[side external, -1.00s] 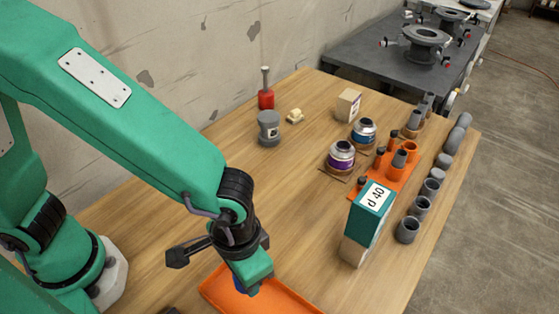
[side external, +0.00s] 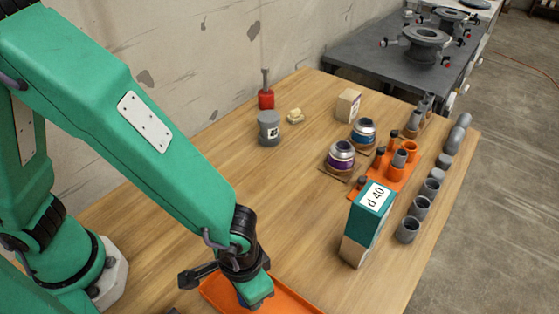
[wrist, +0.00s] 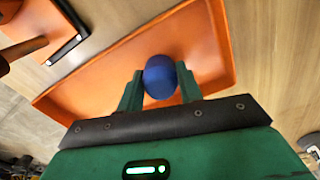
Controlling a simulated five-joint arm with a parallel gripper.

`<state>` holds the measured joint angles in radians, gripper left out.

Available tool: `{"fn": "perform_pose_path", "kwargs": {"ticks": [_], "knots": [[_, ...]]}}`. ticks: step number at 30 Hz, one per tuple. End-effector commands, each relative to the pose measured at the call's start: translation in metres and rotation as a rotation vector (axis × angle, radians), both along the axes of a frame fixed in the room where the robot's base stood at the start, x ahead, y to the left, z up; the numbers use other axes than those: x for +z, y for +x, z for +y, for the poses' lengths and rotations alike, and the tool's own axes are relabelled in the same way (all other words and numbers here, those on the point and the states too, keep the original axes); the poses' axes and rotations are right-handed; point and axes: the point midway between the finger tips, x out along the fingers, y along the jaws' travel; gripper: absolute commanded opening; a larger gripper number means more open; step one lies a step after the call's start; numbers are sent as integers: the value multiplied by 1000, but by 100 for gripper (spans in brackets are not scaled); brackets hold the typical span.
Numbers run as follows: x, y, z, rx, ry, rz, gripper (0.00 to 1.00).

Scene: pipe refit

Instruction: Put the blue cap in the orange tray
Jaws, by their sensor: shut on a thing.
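The blue cap (wrist: 160,77) is round and sits between the two fingers of my gripper (wrist: 160,88) in the wrist view. The fingers are shut on it. The orange tray (wrist: 95,88) lies behind and below the cap in that view. In the side external view, the orange tray (side external: 295,301) shows at the bottom edge, partly cut off. My gripper (side external: 257,298) is over its left part there, and the cap is hidden from that side. I cannot tell whether the cap touches the tray floor.
A teal-topped box marked "d 40" (side external: 369,219) stands right of the tray. The table's middle is clear.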

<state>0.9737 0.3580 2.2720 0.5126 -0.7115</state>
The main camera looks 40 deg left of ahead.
Motion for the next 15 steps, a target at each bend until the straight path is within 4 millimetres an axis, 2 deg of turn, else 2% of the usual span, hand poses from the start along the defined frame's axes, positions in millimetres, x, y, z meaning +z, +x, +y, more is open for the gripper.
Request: {"fn": "perform_pose_path", "kwargs": {"ticks": [13,14,15], "knots": [[-4,0,0,0,0,0,15],[-5,0,0,0,0,0,38],[-4,0,0,0,-1,-1,46]]}}
